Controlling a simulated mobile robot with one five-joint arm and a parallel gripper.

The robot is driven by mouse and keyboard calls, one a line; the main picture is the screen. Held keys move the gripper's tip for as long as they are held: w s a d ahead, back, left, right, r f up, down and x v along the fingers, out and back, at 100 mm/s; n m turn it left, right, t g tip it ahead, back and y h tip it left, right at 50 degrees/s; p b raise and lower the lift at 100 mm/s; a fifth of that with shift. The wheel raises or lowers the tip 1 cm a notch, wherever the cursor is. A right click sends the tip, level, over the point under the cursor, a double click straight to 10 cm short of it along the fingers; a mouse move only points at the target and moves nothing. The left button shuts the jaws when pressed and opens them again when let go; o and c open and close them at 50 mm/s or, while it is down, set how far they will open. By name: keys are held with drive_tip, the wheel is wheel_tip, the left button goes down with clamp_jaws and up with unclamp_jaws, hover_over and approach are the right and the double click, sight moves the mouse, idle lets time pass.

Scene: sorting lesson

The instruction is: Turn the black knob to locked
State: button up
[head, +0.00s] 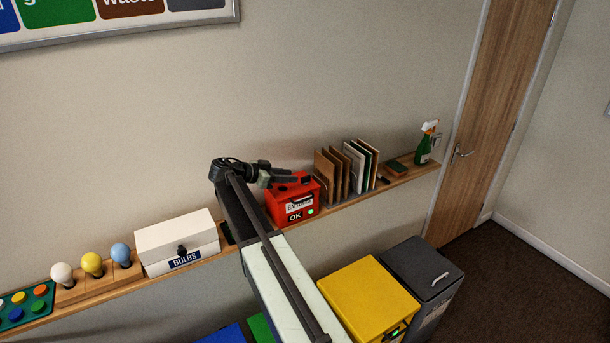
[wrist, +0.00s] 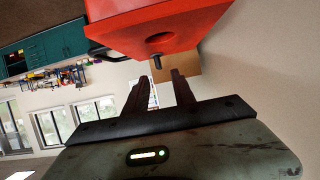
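A small black knob-like stub (wrist: 156,62) sticks out from the red box (wrist: 165,30) in the wrist view, just beyond my fingertips. In the head view the red box (head: 290,209) stands on the wooden shelf with an "OK" plate and a green light. My gripper (head: 295,178) is over its top in the head view. In the wrist view my gripper (wrist: 163,76) has its two fingers apart with nothing between them. A black catch or knob (head: 181,250) is on the front of the white "BULBS" box (head: 178,235). No locked mark is readable.
Books or boards (head: 346,170) stand close right of the red box. Bulbs (head: 92,264) sit left of the white box. A green spray bottle (head: 425,145) stands at the shelf's right end. A yellow bin (head: 368,290) and a grey bin (head: 420,268) are below.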

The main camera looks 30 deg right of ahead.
sight(304, 177)
drive_tip(key=b+x, duration=0.3)
drive_tip(key=x, duration=0.5)
drive_tip(key=shift+s, duration=0.1)
clamp_jaws()
